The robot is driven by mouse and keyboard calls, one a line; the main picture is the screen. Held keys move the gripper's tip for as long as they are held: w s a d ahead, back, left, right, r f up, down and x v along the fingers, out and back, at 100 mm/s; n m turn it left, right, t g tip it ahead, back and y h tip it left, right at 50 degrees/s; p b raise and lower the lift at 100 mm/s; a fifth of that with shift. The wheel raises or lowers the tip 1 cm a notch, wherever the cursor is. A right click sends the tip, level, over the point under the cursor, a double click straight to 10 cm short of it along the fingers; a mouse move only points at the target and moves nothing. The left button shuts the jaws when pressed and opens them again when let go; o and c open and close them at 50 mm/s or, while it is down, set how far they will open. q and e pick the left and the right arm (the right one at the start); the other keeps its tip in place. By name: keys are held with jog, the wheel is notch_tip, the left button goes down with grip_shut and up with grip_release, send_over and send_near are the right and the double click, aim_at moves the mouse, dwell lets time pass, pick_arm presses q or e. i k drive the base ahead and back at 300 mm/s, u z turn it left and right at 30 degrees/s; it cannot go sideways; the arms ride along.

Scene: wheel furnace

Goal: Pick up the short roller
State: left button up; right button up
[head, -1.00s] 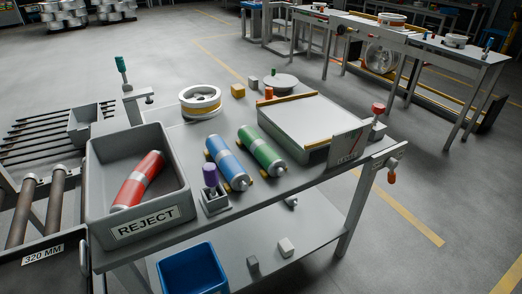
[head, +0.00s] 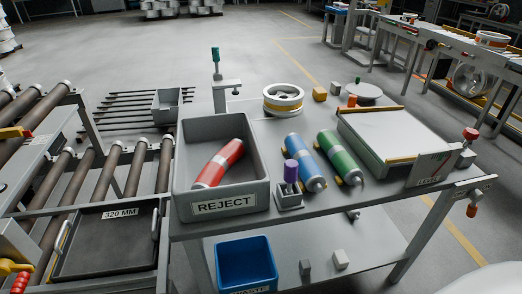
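A red roller with a pale band (head: 221,162) lies tilted inside the grey REJECT bin (head: 185,190). The blue and green rollers look about equal in length; I cannot tell which roller is the short one. Neither of my grippers is in view.
The workbench (head: 385,205) also holds a purple-topped device (head: 290,180), a white-and-yellow wheel (head: 283,99) and a flat plate (head: 385,133). A dark tray labelled 320 MM (head: 105,245) sits left by the roller conveyor (head: 132,168). A blue bin (head: 246,265) stands below.

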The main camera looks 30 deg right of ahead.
aim_at(347, 169)
jog(key=u, duration=1.8)
jog(key=k, duration=1.75)
jog(key=z, duration=1.5)
